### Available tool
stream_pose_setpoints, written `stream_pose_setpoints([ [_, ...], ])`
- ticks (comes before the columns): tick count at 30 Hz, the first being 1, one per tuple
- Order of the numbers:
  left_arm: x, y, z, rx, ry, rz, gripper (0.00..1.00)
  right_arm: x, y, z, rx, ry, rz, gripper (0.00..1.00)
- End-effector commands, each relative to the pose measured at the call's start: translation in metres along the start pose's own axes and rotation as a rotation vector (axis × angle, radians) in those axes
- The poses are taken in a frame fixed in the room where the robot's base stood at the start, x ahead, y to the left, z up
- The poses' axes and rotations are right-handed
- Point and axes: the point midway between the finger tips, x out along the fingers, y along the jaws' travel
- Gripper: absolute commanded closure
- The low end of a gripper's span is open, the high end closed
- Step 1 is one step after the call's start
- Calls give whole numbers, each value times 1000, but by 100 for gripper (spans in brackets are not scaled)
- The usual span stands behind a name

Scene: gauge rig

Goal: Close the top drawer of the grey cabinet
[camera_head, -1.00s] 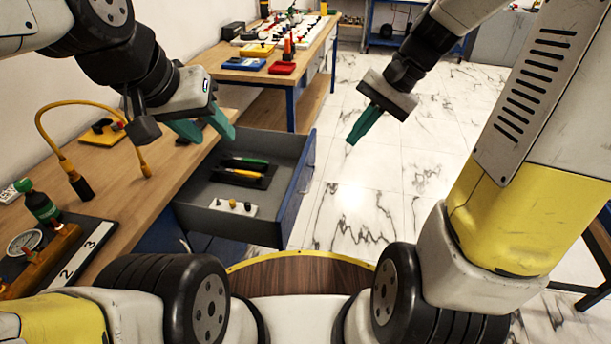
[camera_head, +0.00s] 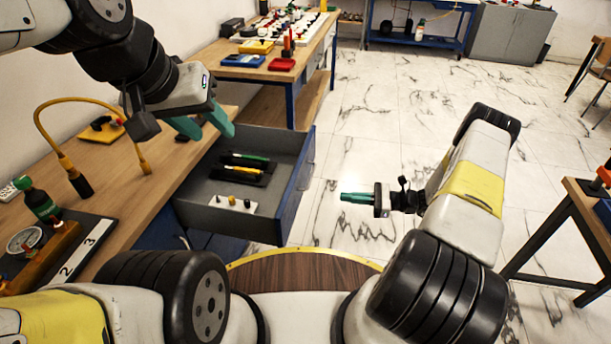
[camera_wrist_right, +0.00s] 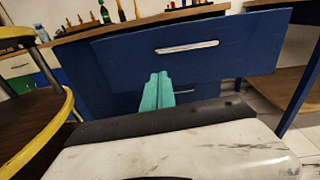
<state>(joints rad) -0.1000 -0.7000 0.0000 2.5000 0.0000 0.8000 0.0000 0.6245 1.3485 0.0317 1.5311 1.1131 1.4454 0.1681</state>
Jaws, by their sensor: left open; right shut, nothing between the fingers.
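An open drawer (camera_head: 299,190) with a grey inside and a blue front sticks out from the wooden workbench (camera_head: 130,178). In the right wrist view its blue front (camera_wrist_right: 115,58) shows with a silver handle (camera_wrist_right: 187,47). My right gripper (camera_head: 345,197) is shut and empty, to the right of the drawer front and apart from it in the head view. In the right wrist view its green fingers (camera_wrist_right: 157,88) point towards the front, below the handle. My left gripper (camera_head: 207,126) is open and empty, above the drawer's rear left part. A grey cabinet (camera_head: 510,35) stands at the far back right.
The drawer holds a black tray (camera_head: 228,178) with green and yellow tools, and a white block (camera_head: 222,205) with small knobs. A yellow gooseneck (camera_head: 60,150) and a gauge (camera_head: 24,242) stand on the bench. Marble floor (camera_head: 370,150) lies clear right of the drawer.

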Motion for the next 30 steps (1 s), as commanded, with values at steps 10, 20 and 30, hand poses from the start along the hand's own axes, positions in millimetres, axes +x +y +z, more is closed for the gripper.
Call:
stream_pose_setpoints([
  [10,0,0,0,0,0,0,57,14,3,-24,57,-53,-62,100],
  [20,0,0,0,0,0,0,57,82,0,-20,56,-52,-57,100],
  [30,0,0,0,0,0,0,57,132,-4,-18,55,-50,-59,100],
])
